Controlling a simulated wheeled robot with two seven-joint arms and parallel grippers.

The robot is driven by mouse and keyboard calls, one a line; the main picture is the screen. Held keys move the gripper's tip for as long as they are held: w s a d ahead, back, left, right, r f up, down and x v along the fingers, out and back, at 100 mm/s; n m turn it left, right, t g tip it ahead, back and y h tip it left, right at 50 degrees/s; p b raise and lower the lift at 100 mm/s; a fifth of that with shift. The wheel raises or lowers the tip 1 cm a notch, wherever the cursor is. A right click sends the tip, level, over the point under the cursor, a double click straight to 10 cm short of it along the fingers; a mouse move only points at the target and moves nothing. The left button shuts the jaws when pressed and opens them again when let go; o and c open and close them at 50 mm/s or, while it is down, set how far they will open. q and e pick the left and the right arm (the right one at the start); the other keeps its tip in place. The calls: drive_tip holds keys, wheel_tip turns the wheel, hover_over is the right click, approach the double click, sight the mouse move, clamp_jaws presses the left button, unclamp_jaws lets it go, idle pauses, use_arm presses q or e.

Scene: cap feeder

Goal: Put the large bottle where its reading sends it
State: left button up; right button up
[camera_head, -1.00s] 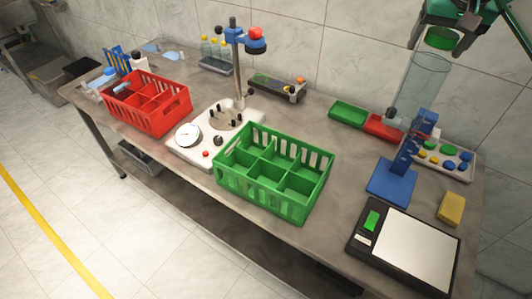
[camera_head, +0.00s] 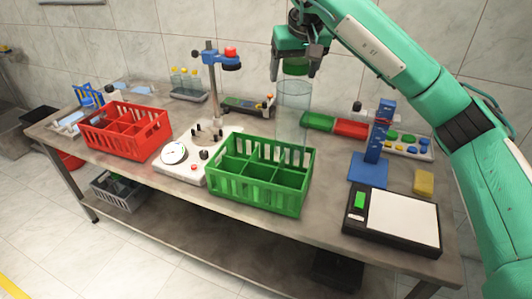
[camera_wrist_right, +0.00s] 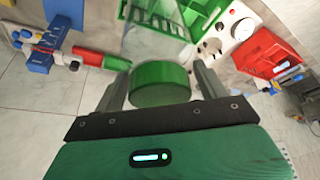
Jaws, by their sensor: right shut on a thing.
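The large bottle (camera_head: 292,108) is clear, with a green cap (camera_head: 295,67). My right gripper (camera_head: 297,72) is shut on the green cap, and the bottle hangs upright from it. In the head view the bottle shows behind and above the right end of the green crate (camera_head: 308,182). In the right wrist view the cap (camera_wrist_right: 160,84) sits between the two fingers and the clear bottle body stretches beyond it. The red crate (camera_head: 155,147) stands to the left. The scale (camera_head: 402,222) is at the right with an empty plate; its green display (camera_head: 360,201) is unreadable. My left gripper is not in view.
A white capping station (camera_head: 172,168) with a gauge and a post stands between the crates. A blue stand (camera_head: 370,168), a yellow block (camera_head: 424,182) and a tray of coloured caps (camera_head: 414,152) are at the right.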

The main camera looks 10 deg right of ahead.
sight(290, 141)
drive_tip(key=shift+w+d+f, duration=0.1)
drive_tip(key=shift+f, duration=0.25)
wheel_tip(290, 141, down, 15)
drive_tip(key=shift+r+p, duration=0.15)
drive_tip(key=shift+p, duration=0.95)
drive_tip(key=shift+f, duration=0.35)
drive_tip(key=shift+f+p, duration=0.35)
drive_tip(key=shift+f, duration=1.5)
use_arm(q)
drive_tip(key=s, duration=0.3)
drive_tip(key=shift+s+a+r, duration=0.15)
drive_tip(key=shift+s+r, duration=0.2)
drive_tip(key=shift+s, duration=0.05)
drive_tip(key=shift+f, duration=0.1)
use_arm(e)
drive_tip(key=shift+f, duration=0.1)
